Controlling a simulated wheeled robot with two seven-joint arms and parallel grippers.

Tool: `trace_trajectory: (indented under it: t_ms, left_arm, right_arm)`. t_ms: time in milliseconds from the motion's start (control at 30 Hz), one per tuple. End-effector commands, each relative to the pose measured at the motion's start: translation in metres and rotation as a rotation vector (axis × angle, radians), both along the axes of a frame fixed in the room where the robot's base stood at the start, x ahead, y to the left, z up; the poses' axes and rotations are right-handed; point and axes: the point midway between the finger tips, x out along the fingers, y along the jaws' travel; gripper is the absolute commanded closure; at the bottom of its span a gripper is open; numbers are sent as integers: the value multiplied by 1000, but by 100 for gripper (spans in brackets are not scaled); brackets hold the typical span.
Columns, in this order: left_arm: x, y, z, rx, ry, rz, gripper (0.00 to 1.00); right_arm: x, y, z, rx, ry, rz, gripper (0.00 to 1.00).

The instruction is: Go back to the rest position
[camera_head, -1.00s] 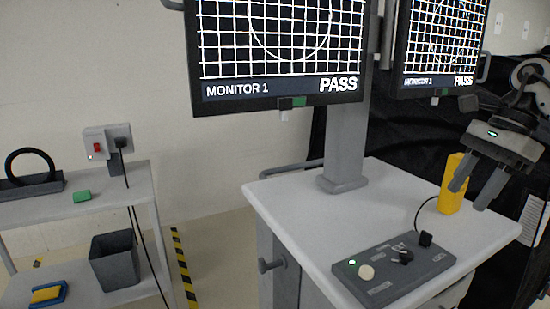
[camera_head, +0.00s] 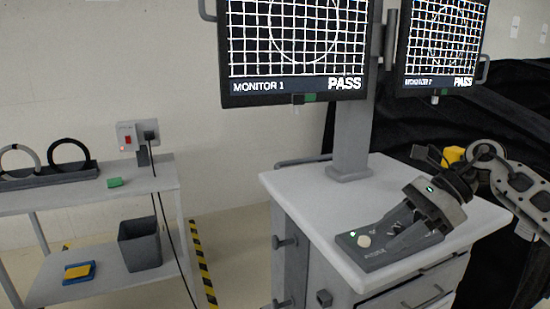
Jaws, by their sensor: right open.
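My right gripper (camera_head: 416,231) comes in from the right and hangs over the right part of the control panel (camera_head: 374,251) on the cart. Its fingers are apart and nothing shows between them. Whether they touch the panel I cannot tell. The gripper hides the panel's knob and black switch; the pale round button (camera_head: 364,241) and a green light stay visible. The yellow block (camera_head: 453,154) is mostly hidden behind my right arm. My left gripper is not in view.
Two monitors, the left (camera_head: 297,50) and the right (camera_head: 440,45), stand on a post above the white cart top (camera_head: 300,185). A shelf cart (camera_head: 80,198) at left holds black rings, a green block (camera_head: 115,182), a grey bin (camera_head: 140,245) and a blue tray (camera_head: 78,272). Floor lies between the carts.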

Motion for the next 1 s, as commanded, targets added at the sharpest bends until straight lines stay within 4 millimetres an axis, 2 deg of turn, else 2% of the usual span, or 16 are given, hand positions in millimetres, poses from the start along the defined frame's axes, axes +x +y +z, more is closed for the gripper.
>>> trace_trajectory:
  t_ms: [33,100,200,333,467,567,667,700,767,800,900,1000]
  left_arm:
    - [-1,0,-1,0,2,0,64]
    - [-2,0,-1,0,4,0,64]
    - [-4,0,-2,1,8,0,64]
    - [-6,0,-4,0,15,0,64]
    - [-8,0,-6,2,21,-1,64]
    - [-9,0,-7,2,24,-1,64]
    - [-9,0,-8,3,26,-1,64]
    - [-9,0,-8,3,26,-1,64]
    - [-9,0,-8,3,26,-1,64]
    - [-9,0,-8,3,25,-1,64]
    - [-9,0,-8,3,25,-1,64]
    - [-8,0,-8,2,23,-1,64]
  right_arm:
    - [-5,26,-15,88,49,-13,52]
    - [-12,65,-29,247,137,-66,52]
    - [-25,116,-42,520,331,-188,52]
    - [-36,151,-53,869,665,-409,52]
    - [-40,153,-76,1181,1066,-686,52]
    - [-46,138,-111,1393,1401,-934,52]
    - [-65,115,-163,1577,1744,-1212,52]
    - [-78,106,-187,1643,1884,-1330,52]
    - [-101,93,-221,1728,2076,-1507,52]
    - [-118,86,-241,-1660,-2046,1513,52]
    - [-160,75,-281,-1427,-1846,1422,52]
    - [-192,69,-304,-1281,-1710,1358,52]
